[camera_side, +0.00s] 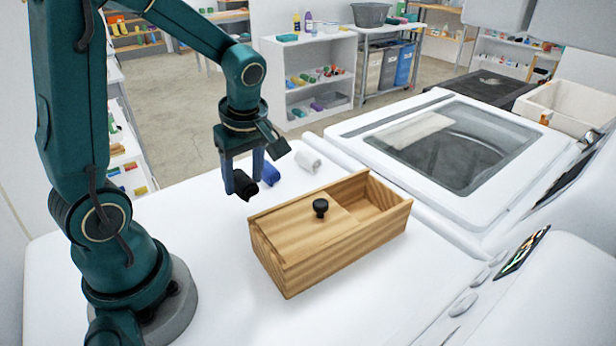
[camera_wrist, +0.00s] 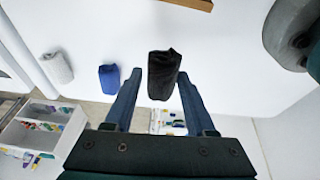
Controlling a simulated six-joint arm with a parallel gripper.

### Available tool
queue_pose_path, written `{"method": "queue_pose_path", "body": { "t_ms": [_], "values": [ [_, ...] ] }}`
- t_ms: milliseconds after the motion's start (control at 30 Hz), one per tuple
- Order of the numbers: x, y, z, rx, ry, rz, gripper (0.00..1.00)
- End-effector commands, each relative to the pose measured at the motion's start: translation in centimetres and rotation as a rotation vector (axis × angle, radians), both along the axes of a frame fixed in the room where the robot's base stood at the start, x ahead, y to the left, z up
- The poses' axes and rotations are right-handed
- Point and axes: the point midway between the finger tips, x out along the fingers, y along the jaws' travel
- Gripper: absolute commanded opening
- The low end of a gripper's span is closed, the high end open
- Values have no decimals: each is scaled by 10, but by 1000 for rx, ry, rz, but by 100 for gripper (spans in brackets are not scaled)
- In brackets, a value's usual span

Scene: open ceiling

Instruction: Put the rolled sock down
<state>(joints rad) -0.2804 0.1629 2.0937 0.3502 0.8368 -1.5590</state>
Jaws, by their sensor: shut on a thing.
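My gripper (camera_side: 243,180) points straight down and is shut on a rolled black sock (camera_side: 246,188). The black sock (camera_wrist: 163,76) lies between the two fingertips in the wrist view. The side view does not clearly show whether it touches the white top. A rolled blue sock (camera_side: 271,174) lies just right of my gripper, and a rolled white sock (camera_side: 308,161) lies farther right. Both also show left of the black sock in the wrist view, blue (camera_wrist: 109,77) nearer and white (camera_wrist: 56,67) farther.
A wooden box (camera_side: 335,245) with a black-knobbed lid (camera_side: 303,222) stands right of my gripper; its far right end is open. A glass-lidded washer (camera_side: 450,150) lies beyond. The white top (camera_side: 225,270) is clear in front of the box's left side.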

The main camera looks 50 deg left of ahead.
Motion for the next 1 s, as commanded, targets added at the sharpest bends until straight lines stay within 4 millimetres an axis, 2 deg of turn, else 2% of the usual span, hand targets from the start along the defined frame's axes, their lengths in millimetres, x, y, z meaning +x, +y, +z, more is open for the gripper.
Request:
{"method": "queue_pose_path", "body": {
  "t_ms": [33,200,367,600,1000],
  "values": [
    [6,-8,-7,-1,6,-9,4],
    [20,-22,-18,0,3,-3,4],
    [24,-25,-26,1,3,1,4],
    [23,-25,-57,0,4,1,4],
    [23,-25,-63,1,1,1,4]
  ]
}}
